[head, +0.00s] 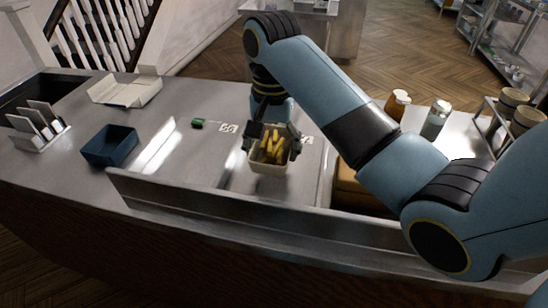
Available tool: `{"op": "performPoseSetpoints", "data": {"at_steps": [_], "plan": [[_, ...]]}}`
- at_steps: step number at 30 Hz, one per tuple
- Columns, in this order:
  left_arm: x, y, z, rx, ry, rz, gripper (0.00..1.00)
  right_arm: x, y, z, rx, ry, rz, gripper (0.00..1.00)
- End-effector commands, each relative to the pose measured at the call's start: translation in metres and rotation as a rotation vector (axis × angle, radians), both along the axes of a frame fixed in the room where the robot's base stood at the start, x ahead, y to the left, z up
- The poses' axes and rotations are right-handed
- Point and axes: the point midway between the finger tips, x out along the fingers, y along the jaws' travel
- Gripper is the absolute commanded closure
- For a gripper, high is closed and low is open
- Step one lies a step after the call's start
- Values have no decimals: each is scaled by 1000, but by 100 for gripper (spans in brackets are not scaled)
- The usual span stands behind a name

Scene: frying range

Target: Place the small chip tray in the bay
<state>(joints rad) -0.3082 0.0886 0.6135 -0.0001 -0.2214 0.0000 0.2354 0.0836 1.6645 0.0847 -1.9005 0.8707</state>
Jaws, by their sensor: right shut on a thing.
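The small chip tray (268,167) is a cream, open-topped tray holding several yellow chips. My right gripper (271,150) is above it, with its fingers at the tray's left and right sides, shut on it. The tray is near the middle of the steel counter, close behind the raised front ledge. I cannot tell whether its base touches the counter. White printed markings (228,128) lie flat on the counter to the left of the gripper. I cannot tell which area is the bay. My left gripper is not in view.
A dark blue open box (110,146), a white folded carton (125,91) and a rack of cards (38,127) stand at left. A small green item (198,123) lies left of the gripper. A raised ledge (310,215) runs along the front. Shakers (435,120) stand at right.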

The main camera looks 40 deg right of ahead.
Motion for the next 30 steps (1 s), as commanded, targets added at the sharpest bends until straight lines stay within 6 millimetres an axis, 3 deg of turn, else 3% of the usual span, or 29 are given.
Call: {"op": "performPoseSetpoints", "data": {"at_steps": [6,12,23,24,30], "plan": [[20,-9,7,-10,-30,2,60,-9,3,-17,1,3,0,79],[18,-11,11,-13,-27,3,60,-7,2,-43,0,0,-1,79],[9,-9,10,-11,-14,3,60,-7,2,-48,0,0,0,79],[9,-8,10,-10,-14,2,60,-7,2,-48,0,0,0,28],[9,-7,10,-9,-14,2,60,-7,2,-48,0,0,0,3]]}}
